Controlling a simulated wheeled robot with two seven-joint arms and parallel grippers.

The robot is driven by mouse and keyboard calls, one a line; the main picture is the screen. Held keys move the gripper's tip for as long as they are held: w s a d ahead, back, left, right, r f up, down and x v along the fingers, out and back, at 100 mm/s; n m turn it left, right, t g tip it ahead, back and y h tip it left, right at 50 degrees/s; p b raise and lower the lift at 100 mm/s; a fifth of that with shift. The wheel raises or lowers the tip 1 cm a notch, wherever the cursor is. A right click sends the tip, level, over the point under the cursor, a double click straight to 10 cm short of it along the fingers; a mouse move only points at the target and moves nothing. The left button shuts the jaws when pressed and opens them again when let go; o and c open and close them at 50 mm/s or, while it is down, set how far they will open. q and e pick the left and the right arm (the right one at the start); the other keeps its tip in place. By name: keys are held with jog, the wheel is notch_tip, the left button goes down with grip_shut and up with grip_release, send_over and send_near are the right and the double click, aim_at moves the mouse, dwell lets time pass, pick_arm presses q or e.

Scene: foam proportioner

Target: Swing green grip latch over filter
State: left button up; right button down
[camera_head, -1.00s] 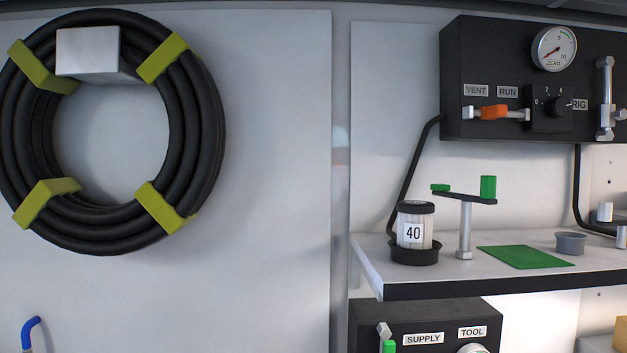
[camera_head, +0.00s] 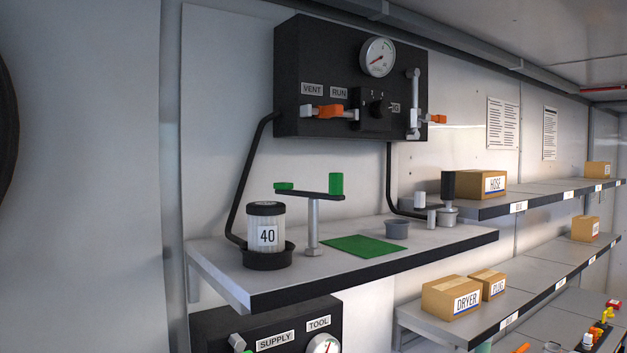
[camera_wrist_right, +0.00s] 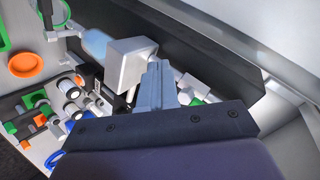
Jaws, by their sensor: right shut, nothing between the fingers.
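The latch (camera_head: 309,195) is a dark bar on a silver post, with a tall green grip (camera_head: 336,184) at its right end and a small green pad at its left end. The filter (camera_head: 267,228), a clear canister labelled 40 with a black cap, stands upright in a black cup left of the post. The bar's left end is near the filter's cap; whether it lies over it is hard to tell. Neither gripper shows in the head view. In the right wrist view my right gripper (camera_wrist_right: 157,85) is shut and empty, away from the latch and filter.
The shelf (camera_head: 373,264) also holds a green mat (camera_head: 360,246) and a grey cup (camera_head: 397,229). A black panel (camera_head: 290,80) with gauge and orange lever hangs above. The right wrist view shows a grey block (camera_wrist_right: 128,62) close to the fingers and several fittings.

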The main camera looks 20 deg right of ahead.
jog(key=w+a+r+m+t, duration=0.1)
jog(key=a+r+m+t, duration=0.15)
jog(key=r+m, duration=0.55)
jog(key=w+a+r+m+t+h, duration=0.1)
jog(key=a+r+m+t, duration=0.2)
jog(key=r, duration=0.9)
jog(key=w+a+r+m+t, duration=0.1)
jog(key=r+m+t, duration=0.4)
jog(key=r, duration=0.5)
jog(key=s+d+r+m+g+h, duration=0.1)
jog(key=s+d+r+m+h, duration=0.3)
jog(key=m, duration=0.7)
jog(key=s+d+r+m+h, duration=0.1)
jog(key=s+r+m+h, duration=0.1)
jog(key=r+m+h, duration=0.7)
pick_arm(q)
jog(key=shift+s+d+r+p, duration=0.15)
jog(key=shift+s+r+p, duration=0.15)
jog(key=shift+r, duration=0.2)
pick_arm(e)
jog(key=s+d+f+m+g, duration=0.2)
jog(key=s+d+m+g, duration=0.2)
jog(key=m, duration=1.2)
jog(key=shift+s+d+f+g+y, duration=0.15)
jog(key=shift+s+d+g+y, duration=0.2)
jog(key=shift+s+g, duration=0.4)
jog(key=shift+w+a, duration=0.1)
jog(key=shift+a, duration=0.1)
